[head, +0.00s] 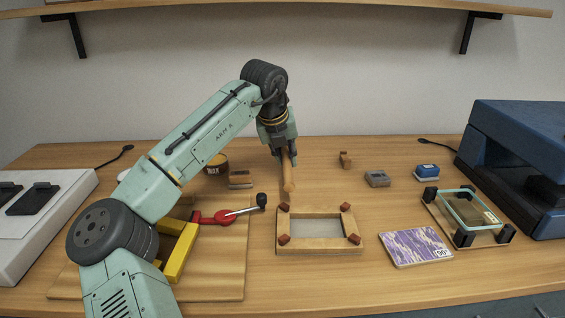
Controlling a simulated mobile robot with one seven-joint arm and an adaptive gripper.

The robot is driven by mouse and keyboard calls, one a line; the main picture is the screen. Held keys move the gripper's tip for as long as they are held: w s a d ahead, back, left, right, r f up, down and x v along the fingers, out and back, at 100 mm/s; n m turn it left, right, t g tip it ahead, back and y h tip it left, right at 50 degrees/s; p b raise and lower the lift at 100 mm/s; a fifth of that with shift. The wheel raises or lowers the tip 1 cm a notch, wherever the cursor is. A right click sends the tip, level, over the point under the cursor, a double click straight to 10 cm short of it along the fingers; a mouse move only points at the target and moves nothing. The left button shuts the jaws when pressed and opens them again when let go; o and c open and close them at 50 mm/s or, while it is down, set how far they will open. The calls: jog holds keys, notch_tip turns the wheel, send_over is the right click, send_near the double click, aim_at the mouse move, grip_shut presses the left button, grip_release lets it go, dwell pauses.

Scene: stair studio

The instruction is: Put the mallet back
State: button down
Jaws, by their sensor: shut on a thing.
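My gripper (282,154) is above the middle of the table, pointing down, and is shut on the mallet (289,180). A tan wooden part of the mallet hangs below the fingers, roughly upright. The rest of it is hidden by the gripper. The lower end of the mallet shows just behind the wooden frame (320,248), which has a grey centre and brown corner blocks. I cannot tell whether that end touches the table.
A red clamp (215,217) with a black knob and a yellow part (180,252) are on a board at left. Small blocks (377,179) stand behind the frame. A purple patterned slab (415,247), a glass-topped stand (470,210) and a blue machine (520,150) are at right.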

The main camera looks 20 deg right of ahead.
aim_at(283, 163)
jog(key=shift+w, duration=0.95)
notch_tip(283, 163, down, 4)
jog(key=b, duration=0.5)
jog(key=shift+w, duration=0.15)
jog(key=shift+r, duration=0.2)
jog(key=shift+f+p, duration=0.3)
jog(key=c, duration=1.5)
grip_release()
jog(key=shift+r, duration=0.1)
